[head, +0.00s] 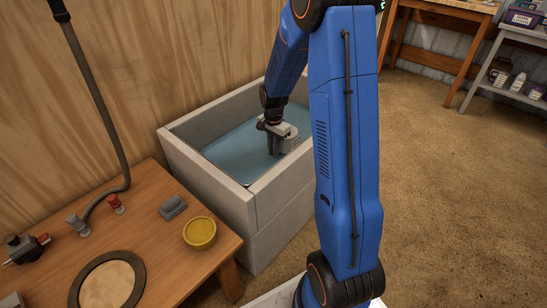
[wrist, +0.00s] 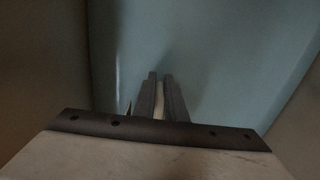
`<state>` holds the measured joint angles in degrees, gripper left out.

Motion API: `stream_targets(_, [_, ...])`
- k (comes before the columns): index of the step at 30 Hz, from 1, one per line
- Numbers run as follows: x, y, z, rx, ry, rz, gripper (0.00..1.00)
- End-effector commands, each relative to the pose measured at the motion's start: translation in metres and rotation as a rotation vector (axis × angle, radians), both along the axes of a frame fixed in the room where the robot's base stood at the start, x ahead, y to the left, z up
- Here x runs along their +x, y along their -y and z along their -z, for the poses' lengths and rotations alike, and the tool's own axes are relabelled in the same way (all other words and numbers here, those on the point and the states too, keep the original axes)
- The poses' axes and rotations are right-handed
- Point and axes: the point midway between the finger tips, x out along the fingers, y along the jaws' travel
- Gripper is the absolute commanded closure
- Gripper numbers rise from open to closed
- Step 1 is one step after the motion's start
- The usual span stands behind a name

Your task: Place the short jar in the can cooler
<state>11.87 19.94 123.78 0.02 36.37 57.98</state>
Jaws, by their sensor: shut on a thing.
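The can cooler appears to be the open grey-walled box (head: 222,186) with a blue inside, standing against the wooden wall. My gripper (head: 272,150) points down inside it, close to the near right wall. In the wrist view my gripper (wrist: 162,78) has its two fingers close together, with a narrow pale strip (wrist: 159,105) between them. I cannot make out what this held thing is. A low, round yellow container (head: 200,233) sits on the wooden table outside the box. No other short jar can be made out; the cooler's near floor is hidden by its wall.
The wooden table (head: 165,262) at left holds a round pale disc with a dark rim (head: 107,281), a small grey block (head: 172,207), a red-tipped fitting (head: 116,204) and a dark bent pipe (head: 100,105). Shelves (head: 515,92) stand far right. The brown floor (head: 450,200) is clear.

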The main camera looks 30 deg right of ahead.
Motion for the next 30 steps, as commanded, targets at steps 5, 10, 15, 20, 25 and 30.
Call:
stream_targets(5, [0.000, 0.000, 0.009, -0.001, 0.001, 0.000, 1.00])
stream_targets(10, [0.000, 0.000, 0.029, 0.000, -0.001, 0.000, 1.00])
stream_targets(15, [0.000, 0.000, 0.041, -0.001, 0.001, 0.000, 1.00])
stream_targets(20, [0.000, 0.000, 0.041, -0.001, 0.001, 0.000, 1.00])
stream_targets(25, [0.000, 0.000, 0.043, -0.001, 0.001, 0.000, 1.00])
stream_targets(30, [0.000, 0.000, 0.043, -0.001, 0.001, 0.000, 0.71])
